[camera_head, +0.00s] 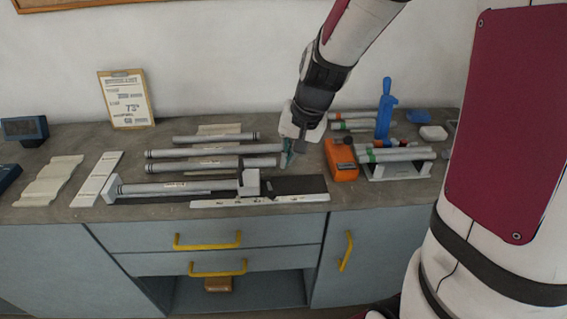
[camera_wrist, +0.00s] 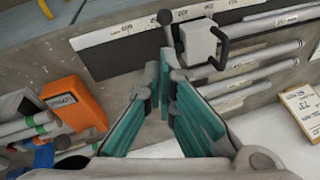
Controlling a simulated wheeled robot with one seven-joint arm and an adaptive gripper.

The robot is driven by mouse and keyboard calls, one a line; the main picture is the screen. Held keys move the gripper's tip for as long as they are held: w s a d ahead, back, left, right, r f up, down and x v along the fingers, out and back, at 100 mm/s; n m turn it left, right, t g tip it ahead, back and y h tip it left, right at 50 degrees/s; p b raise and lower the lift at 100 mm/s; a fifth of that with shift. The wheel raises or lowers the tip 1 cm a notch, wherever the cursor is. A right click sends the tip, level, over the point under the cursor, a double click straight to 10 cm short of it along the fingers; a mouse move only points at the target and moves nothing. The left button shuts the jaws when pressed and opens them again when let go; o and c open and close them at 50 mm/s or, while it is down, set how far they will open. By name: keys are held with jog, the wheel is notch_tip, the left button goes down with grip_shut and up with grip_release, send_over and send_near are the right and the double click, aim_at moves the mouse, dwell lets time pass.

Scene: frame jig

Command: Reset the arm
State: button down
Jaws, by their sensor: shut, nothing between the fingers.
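My gripper (camera_head: 288,157) is above the grey bench, near the right ends of several grey tubes. In the wrist view the teal-padded fingers (camera_wrist: 165,95) come together at their tips, with nothing held between them. My arm reaches down from the top of the head view. Just below my gripper in the head view is the jig (camera_head: 250,183), with a pale block, a dark plate and a tube lying in it. The jig's block also shows in the wrist view (camera_wrist: 198,42), just beyond the fingertips.
An orange device (camera_head: 341,160) stands close to the right of my gripper. A white rack (camera_head: 395,170) with tubes and a blue upright tool (camera_head: 385,110) are farther right. A clipboard (camera_head: 126,99) leans on the wall. Pale slats (camera_head: 97,180) lie at the left.

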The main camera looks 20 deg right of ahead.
jog(key=s+a+r+n+t, duration=0.1)
jog(key=s+r+n, duration=0.2)
jog(key=s+r, duration=0.4)
jog(key=s+a+r+n+t+h, duration=0.1)
jog(key=s+r+n, duration=0.1)
jog(key=s+r, duration=0.6)
jog(key=s, duration=0.5)
jog(key=shift+s+r+n+h, duration=0.2)
jog(key=shift+n+h, duration=0.1)
jog(key=shift+n, duration=0.1)
dwell(1.1)
